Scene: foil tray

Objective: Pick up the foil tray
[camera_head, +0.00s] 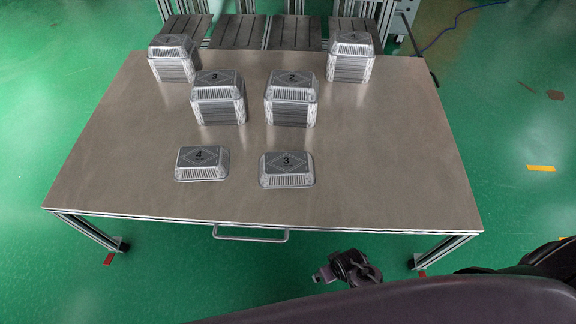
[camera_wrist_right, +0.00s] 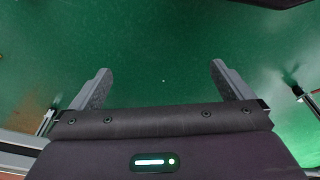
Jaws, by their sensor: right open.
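Two low silver foil trays lie upside down near the front middle of the table: one marked 4 (camera_head: 202,163) on the left, and one marked 3 (camera_head: 287,170) to its right. Behind them stand two taller stacks of foil trays, a left stack (camera_head: 218,98) and a right stack (camera_head: 291,98). Two more stacks stand at the back left (camera_head: 173,58) and back right (camera_head: 350,57). In the right wrist view my right gripper (camera_wrist_right: 160,68) is open and empty, with green floor beyond its fingers. No tray shows there. My left gripper is not in view.
The grey-brown table (camera_head: 390,170) is bare on its right side and along its front. A metal handle (camera_head: 250,235) sticks out from its front edge. Dark slatted panels (camera_head: 240,32) stand behind the table. Green floor surrounds it.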

